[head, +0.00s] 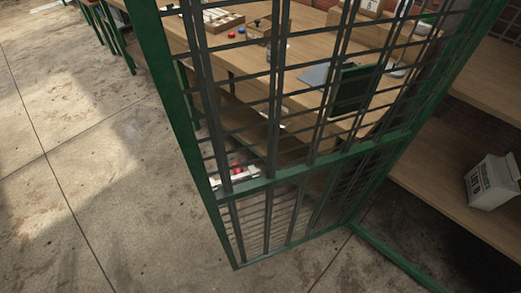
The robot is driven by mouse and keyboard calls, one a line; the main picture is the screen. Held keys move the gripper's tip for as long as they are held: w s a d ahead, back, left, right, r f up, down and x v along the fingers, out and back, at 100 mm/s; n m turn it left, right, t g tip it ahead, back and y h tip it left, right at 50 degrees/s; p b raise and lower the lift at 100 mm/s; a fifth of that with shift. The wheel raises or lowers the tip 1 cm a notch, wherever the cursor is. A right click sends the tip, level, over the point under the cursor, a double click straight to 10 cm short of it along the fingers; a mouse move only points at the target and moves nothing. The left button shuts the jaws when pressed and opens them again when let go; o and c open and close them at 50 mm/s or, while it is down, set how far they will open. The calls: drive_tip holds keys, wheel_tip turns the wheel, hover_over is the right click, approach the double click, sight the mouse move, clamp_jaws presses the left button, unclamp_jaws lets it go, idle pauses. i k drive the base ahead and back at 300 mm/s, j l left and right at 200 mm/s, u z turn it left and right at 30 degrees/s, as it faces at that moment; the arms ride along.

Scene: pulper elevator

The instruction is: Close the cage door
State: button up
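The cage door (310,161) appears to be the tall green-framed panel of dark bars in the middle of the head view. Its free-looking left edge (185,130) stands out over the concrete floor. Its right edge meets a green bar (395,260) low on the floor, and the panel stands at an angle to that bar, so it looks open. The top of the panel is cut off by the picture. I cannot make out a latch or handle. My gripper is not in view.
A wooden workbench (300,95) with boxes and small items stands behind the bars. A small white and red object (236,172) shows low through them. A white box (493,182) sits on a wooden shelf (440,190) at right. The concrete floor (90,200) at left is clear.

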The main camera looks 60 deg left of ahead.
sight(350, 87)
drive_tip(key=k+j, duration=0.15)
drive_tip(key=j, duration=0.2)
drive_tip(key=k+j, duration=0.15)
drive_tip(key=j, duration=0.25)
drive_tip(key=k+j, duration=0.15)
drive_tip(key=j, duration=0.2)
drive_tip(key=k+j, duration=0.15)
drive_tip(key=j, duration=0.25)
drive_tip(key=k+j, duration=0.15)
drive_tip(key=j, duration=0.2)
drive_tip(key=k+j, duration=0.15)
drive_tip(key=j, duration=0.25)
